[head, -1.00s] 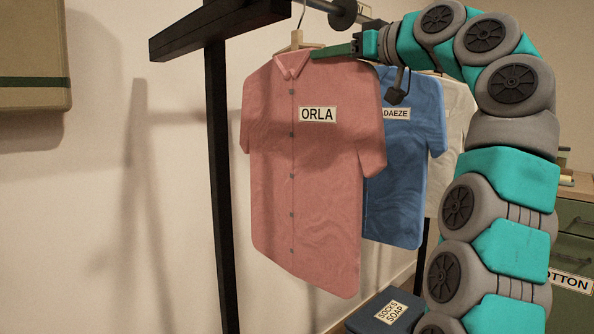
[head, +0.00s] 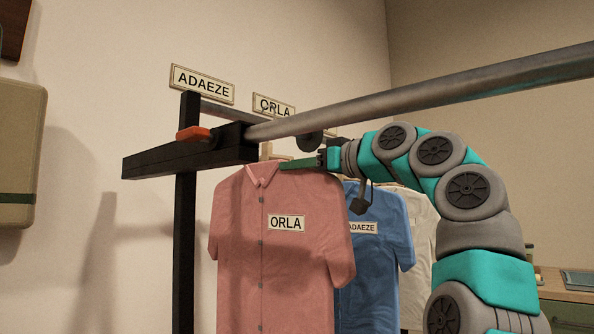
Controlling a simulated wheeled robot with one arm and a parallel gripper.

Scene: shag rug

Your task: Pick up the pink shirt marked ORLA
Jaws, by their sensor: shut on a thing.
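The pink shirt (head: 270,255) with the ORLA label (head: 286,223) hangs upright below the rail at the front of the rack. Its lower part is cut off by the picture's bottom edge. My gripper (head: 300,163) reaches in from the right at the shirt's collar and shoulder, with its green fingers shut on the shirt or its hanger there. The exact grip is hard to see. The hanger's top (head: 265,150) shows only partly, behind the rack's dark end bar, so whether its hook bears on the rail cannot be told.
A blue shirt (head: 362,258) marked ADAEZE and a pale shirt (head: 421,245) hang close behind. The metal rail (head: 430,96) crosses above my arm. Signs reading ADAEZE (head: 203,84) and ORLA (head: 273,105) stand above the rack's dark post (head: 184,250). A counter (head: 565,285) is at right.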

